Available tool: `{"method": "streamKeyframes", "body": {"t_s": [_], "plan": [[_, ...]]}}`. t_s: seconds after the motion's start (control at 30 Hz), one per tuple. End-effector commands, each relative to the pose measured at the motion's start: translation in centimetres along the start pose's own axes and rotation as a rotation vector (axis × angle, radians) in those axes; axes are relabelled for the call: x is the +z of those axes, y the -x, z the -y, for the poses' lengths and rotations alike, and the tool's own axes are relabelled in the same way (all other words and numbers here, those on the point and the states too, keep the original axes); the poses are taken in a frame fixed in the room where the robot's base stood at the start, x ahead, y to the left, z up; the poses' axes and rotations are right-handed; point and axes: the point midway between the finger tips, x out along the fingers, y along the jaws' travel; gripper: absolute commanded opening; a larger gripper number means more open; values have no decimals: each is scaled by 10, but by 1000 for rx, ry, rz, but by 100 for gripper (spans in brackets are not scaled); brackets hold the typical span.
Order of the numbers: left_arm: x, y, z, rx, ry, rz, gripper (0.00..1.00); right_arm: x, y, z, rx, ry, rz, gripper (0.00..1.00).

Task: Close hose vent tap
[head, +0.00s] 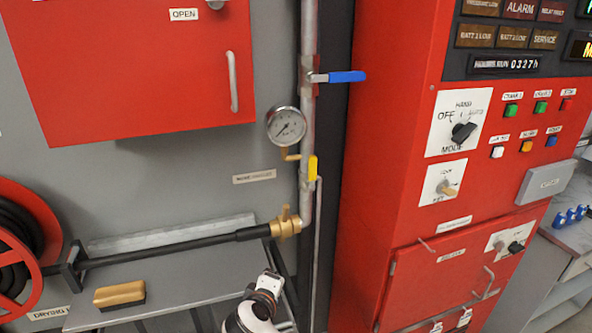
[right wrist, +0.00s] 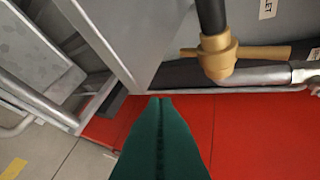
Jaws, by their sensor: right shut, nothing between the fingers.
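A yellow lever tap (head: 312,168) sits on the grey vertical pipe (head: 308,120), its lever upright along the pipe. A thin tube (head: 318,240) runs down beneath it. A brass valve (head: 286,222) joins the black hose (head: 180,247) to the pipe's foot, its handle pointing up. No readable label shows which is the vent tap. In the right wrist view, the brass valve (right wrist: 218,58) and its lever (right wrist: 262,52) are above and right of my right gripper (right wrist: 160,99). Its green fingers are together, empty and apart from the valve. My left gripper is not in view.
A blue lever (head: 346,77) sticks out sideways higher on the pipe, above a round gauge (head: 286,126). The red control cabinet (head: 385,200) stands close on the right. A grey bench (head: 160,303) with a brush (head: 119,295) and a red hose reel (head: 40,215) are left.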

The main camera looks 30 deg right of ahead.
Motion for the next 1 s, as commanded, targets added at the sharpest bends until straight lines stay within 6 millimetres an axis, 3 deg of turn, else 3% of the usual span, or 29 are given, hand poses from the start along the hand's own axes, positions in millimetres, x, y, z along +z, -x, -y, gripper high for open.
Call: {"method": "streamKeyframes", "body": {"t_s": [0.03, 0.2, 0.3, 0.4, 0.63, 1.0], "plan": [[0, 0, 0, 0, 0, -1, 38, 17, 7, 31, -78, 14, -7, 0], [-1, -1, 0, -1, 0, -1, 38, 51, 40, 121, -324, 76, -80, 0], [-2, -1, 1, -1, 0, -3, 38, 62, 60, 159, -428, 95, -125, 0], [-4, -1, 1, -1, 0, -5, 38, 67, 75, 182, -492, 105, -159, 0], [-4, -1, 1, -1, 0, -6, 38, 70, 84, 194, -529, 111, -182, 0], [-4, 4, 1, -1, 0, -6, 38, 68, 75, 200, -528, 113, -181, 0]]}}
